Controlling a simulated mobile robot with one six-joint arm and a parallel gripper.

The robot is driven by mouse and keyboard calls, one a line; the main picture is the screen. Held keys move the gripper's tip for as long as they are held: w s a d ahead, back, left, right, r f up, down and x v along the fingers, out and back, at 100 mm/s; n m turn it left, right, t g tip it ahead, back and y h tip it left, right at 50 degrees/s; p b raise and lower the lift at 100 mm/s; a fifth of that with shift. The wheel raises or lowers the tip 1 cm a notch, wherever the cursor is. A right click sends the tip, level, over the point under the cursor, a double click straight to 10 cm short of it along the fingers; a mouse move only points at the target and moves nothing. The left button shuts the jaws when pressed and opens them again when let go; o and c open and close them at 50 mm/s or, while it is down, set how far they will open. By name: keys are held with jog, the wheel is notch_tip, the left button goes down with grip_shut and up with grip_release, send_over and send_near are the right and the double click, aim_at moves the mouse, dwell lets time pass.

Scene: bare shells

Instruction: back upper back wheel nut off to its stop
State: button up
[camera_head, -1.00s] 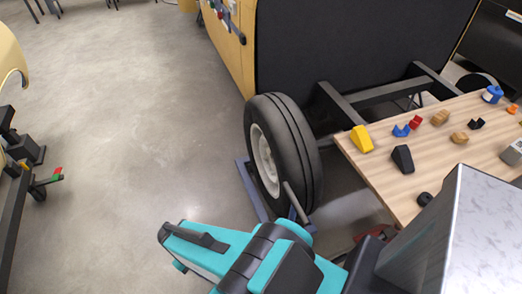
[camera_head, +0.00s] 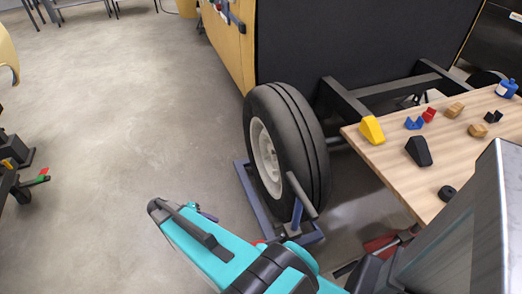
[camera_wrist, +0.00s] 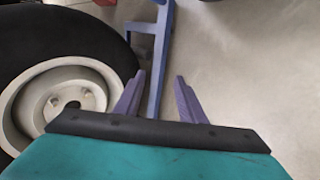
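The wheel (camera_head: 302,140) has a black tyre and a pale rim (camera_head: 264,158), and stands upright beside the table in the head view. In the wrist view, the tyre (camera_wrist: 98,40) and pale rim (camera_wrist: 32,88) fill the left side. Small round nuts or holes show in the rim around its hub. I cannot tell which is the upper back nut. My gripper (camera_wrist: 158,95) has two purple fingers spread apart with nothing between them. They point past the wheel's right side toward a blue bar (camera_wrist: 158,65). My teal arm reaches left in front of the wheel in the head view.
A blue floor frame (camera_head: 248,185) lies around the wheel's foot. The wooden table (camera_head: 390,165) at right carries a yellow wedge (camera_head: 371,130), a black wedge (camera_head: 418,151) and several small parts. A dark wheeled stand (camera_head: 14,172) is at far left. The floor between is clear.

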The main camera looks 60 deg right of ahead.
jog(key=w+d+f+m+h+b, duration=0.2)
jog(key=w+d+m+b, duration=0.25)
jog(key=d+b, duration=0.4)
jog(key=m+g+h+b, duration=0.55)
jog(key=m+b, duration=0.75)
jog(key=b, duration=0.7)
send_near(264, 141)
jog(key=v, duration=0.5)
jog(key=shift+a+f+h, duration=0.15)
jog(key=shift+f+h, duration=0.3)
jog(key=shift+f, duration=0.1)
jog(key=b+x, duration=0.4)
jog(key=x, duration=0.9)
jog(key=shift+s+d+f, duration=0.1)
jog(key=shift+s+d, duration=0.1)
jog(key=shift+d, duration=0.1)
